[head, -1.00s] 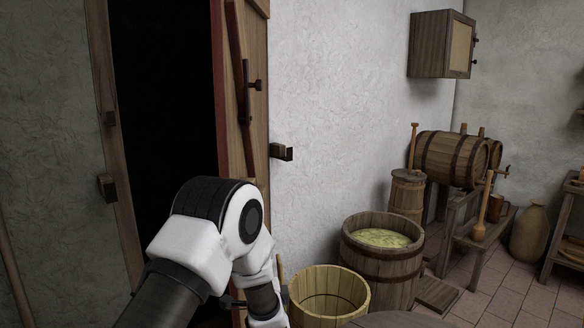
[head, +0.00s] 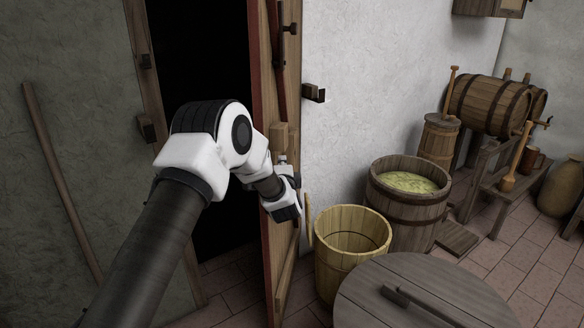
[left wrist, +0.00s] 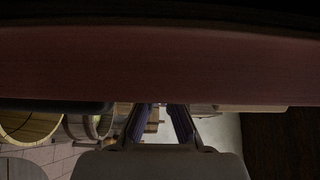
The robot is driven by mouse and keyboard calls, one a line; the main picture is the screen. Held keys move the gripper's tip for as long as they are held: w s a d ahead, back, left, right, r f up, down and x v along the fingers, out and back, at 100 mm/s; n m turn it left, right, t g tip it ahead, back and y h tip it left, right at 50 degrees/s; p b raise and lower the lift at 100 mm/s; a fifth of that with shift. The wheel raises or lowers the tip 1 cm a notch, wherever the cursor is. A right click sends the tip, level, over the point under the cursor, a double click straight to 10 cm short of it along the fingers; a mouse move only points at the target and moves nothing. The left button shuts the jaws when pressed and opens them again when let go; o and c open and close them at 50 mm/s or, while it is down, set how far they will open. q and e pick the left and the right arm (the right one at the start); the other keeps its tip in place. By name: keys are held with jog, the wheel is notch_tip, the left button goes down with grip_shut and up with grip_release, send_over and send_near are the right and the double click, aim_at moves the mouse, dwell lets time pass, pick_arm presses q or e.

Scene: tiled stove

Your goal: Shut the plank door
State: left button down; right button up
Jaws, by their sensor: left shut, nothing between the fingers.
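The plank door (head: 288,70) stands open in the head view, seen nearly edge on, with a red near edge and a dark doorway (head: 200,60) to its left. It has a wooden bar and dark iron fittings on its right face. My left gripper (head: 287,208) is beside the door's lower middle, overlapping it in the picture; its fingertips are hard to make out there. In the left wrist view a broad reddish-brown board, probably the door's edge, crosses above the gripper (left wrist: 160,108). The gripper is shut and empty; whether it touches the door I cannot tell. My right gripper is not in view.
A dark catch (head: 314,93) sits on the white wall, and another bracket (head: 146,128) is on the left frame post. A pale wooden tub (head: 350,245), a full barrel (head: 408,205) and a round lidded top (head: 420,295) stand right of the door. A pole (head: 62,185) leans left.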

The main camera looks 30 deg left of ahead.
pick_arm(q)
jog(key=shift+s+a+r, duration=0.1)
jog(key=shift+s+a, duration=0.15)
jog(key=shift+a, duration=0.15)
